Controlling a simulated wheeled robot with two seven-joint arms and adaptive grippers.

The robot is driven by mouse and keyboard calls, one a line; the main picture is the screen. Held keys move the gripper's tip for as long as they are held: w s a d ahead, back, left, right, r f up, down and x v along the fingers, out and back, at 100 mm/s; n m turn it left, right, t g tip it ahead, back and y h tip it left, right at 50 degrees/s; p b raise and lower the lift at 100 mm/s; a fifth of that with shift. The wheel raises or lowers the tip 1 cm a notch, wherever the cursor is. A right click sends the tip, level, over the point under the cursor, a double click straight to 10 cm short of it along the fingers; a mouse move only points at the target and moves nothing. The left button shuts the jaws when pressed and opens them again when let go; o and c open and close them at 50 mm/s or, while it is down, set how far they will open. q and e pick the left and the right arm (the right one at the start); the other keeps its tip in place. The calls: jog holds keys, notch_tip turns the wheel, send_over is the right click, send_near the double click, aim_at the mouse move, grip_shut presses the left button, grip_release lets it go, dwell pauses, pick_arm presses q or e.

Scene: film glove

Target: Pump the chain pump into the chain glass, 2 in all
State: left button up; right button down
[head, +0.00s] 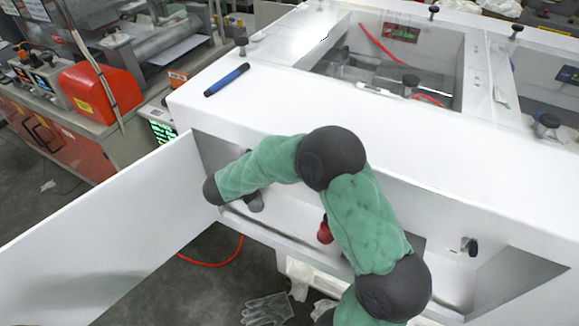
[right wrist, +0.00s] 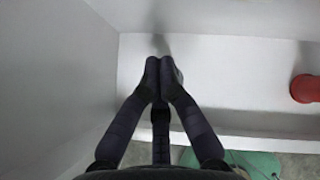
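A red rounded object (head: 325,232) stands in the open compartment, partly hidden behind my right arm; a red cylinder (right wrist: 307,88) shows at the right edge of the right wrist view. I cannot tell whether it is the chain pump or the chain glass; nothing else is clearly either one. My right gripper (right wrist: 163,64) has its dark fingertips together, over the pale compartment floor and left of the red cylinder. I see nothing clearly held between them. In the head view a small dark grey part (head: 254,201) shows below my forearm; I cannot tell what it is. My left gripper is out of view.
A white door (head: 110,235) stands open at left. The compartment's front ledge (head: 285,238) and upper edge bound my right arm. A blue marker (head: 226,79) lies on the white top. A black knob (head: 469,246) sits at right. Gloves (head: 267,309) lie on the floor.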

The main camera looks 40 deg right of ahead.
notch_tip(320, 180, up, 6)
jog(key=p, duration=0.5)
jog(key=shift+r, duration=0.1)
dwell(0.9)
